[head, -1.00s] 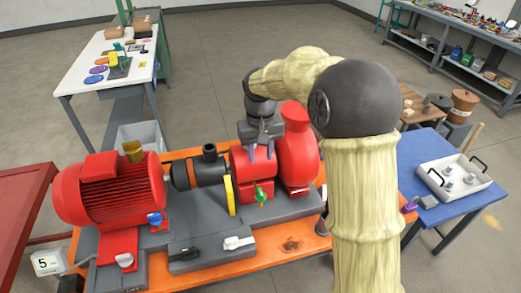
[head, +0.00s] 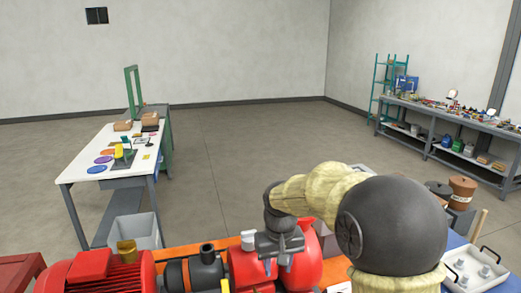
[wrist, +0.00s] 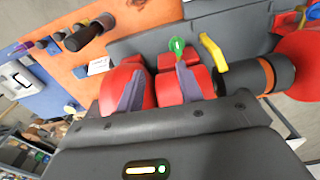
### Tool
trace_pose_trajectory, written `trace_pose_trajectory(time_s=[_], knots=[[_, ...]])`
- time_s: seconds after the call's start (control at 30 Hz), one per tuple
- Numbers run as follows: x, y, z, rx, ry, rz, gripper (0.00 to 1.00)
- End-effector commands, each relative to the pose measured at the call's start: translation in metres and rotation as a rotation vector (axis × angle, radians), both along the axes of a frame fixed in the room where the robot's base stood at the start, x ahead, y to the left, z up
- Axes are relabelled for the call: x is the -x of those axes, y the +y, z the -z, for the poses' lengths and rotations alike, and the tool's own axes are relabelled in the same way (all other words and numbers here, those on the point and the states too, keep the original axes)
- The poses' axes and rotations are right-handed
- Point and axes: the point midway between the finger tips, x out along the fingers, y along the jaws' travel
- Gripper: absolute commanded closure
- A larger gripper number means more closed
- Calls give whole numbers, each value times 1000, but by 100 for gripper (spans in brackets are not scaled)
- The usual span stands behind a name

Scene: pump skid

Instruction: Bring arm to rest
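My gripper (head: 279,266) is in the lower middle of the head view, pointing down over the red pump housing (head: 310,262). Its two grey fingers stand apart with nothing visible between them. In the wrist view my gripper (wrist: 157,92) also shows its fingers apart, over the red pump parts (wrist: 178,88). I cannot tell how close the fingertips are to the pump. My arm is bent, with its big dark joint at the lower right of the head view.
A red motor (head: 100,272) and a dark coupling (head: 195,270) lie left of my gripper. In the wrist view a green handle (wrist: 177,46) and a yellow piece (wrist: 213,52) sit close by. A white tray (head: 470,268) stands at right. Open floor (head: 250,160) lies behind.

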Motion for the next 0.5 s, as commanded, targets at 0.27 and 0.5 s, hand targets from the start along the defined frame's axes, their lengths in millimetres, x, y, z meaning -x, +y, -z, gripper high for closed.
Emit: trace_pose_trajectory(time_s=[0.27, 0.5], knots=[[69, -63, 28, -13, -82, 111, 64], [135, -101, 51, -22, -153, 205, 64]])
